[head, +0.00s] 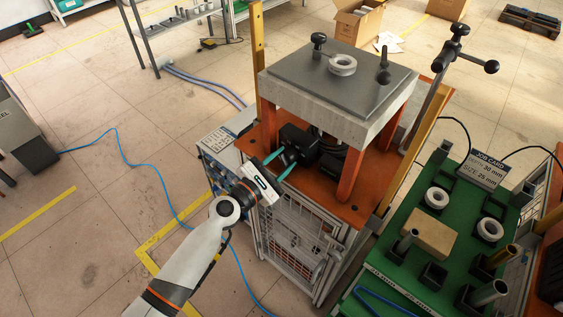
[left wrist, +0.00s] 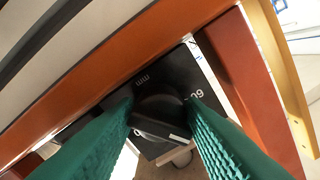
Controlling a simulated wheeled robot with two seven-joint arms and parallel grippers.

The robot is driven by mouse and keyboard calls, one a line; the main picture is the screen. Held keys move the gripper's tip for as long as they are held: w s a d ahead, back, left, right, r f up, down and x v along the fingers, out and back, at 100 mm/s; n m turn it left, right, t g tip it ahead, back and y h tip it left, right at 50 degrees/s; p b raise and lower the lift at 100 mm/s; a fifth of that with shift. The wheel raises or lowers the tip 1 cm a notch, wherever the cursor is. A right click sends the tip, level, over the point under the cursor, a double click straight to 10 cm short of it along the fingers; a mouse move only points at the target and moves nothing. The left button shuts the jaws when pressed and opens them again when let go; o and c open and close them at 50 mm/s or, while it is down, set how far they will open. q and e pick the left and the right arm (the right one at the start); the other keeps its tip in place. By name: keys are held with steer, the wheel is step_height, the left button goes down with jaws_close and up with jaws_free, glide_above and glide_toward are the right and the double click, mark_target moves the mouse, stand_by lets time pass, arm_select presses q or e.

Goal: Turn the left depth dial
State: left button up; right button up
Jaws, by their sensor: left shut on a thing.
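The left depth dial is a round black knob (left wrist: 162,108) on a black plate with white marks (left wrist: 145,84), seen in the left wrist view. My left gripper (left wrist: 163,125) has its two green ridged fingers on either side of the knob, shut on it. The fingertips partly hide the dial there. My right gripper is not in view.
Orange posts (head: 357,163) and an orange deck (head: 338,205) stand close around the dial. A green bench (head: 392,262) at the right holds white rings, metal rods and a job card (head: 482,170). A blue cable (head: 135,165) crosses the floor at the left.

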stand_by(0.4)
arm_select(q)
steer(key=o, duration=0.9)
steer(key=shift+o, duration=0.2)
steer(key=shift+s+f, duration=0.1)
